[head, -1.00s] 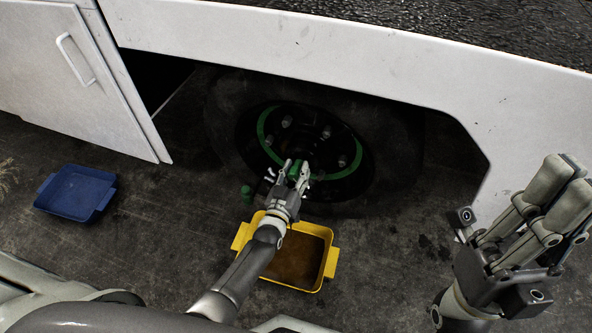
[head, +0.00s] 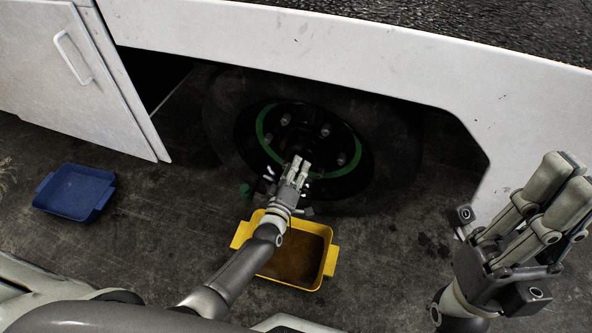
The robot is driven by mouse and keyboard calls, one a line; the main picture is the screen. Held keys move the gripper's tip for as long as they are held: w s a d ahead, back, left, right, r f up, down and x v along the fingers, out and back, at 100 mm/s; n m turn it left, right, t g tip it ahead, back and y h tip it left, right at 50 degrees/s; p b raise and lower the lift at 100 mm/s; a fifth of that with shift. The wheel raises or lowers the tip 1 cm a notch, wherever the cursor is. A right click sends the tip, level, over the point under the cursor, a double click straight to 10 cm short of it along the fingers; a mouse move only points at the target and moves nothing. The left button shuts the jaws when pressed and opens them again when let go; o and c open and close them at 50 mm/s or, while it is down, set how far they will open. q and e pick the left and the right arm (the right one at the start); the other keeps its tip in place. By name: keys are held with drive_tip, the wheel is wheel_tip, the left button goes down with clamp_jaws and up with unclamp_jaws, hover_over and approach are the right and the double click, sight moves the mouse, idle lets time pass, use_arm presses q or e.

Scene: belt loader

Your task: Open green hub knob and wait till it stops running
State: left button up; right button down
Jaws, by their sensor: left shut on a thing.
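The wheel hub (head: 310,133) with a green ring (head: 353,168) sits in the dark wheel arch. My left gripper (head: 297,165) is at the lower part of the hub, with its fingers shut on the green hub knob, which the fingers hide from this angle. A yellow tray (head: 329,263) with brown content stands on the ground below the hub, partly behind my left arm. My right gripper (head: 568,185) is raised at the right, open and empty.
A blue tray (head: 75,192) lies on the ground at the left. The white vehicle body (head: 340,60) overhangs the wheel, and a white door (head: 70,90) with a handle is at the upper left. The ground between the blue and yellow trays is clear.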

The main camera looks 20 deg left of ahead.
use_arm(q)
drive_tip(key=shift+n, duration=0.7)
drive_tip(key=o, duration=1)
drive_tip(key=shift+s, duration=0.1)
drive_tip(key=s, duration=1.1)
drive_tip(key=shift+s+a, duration=0.2)
drive_tip(key=shift+s, duration=0.2)
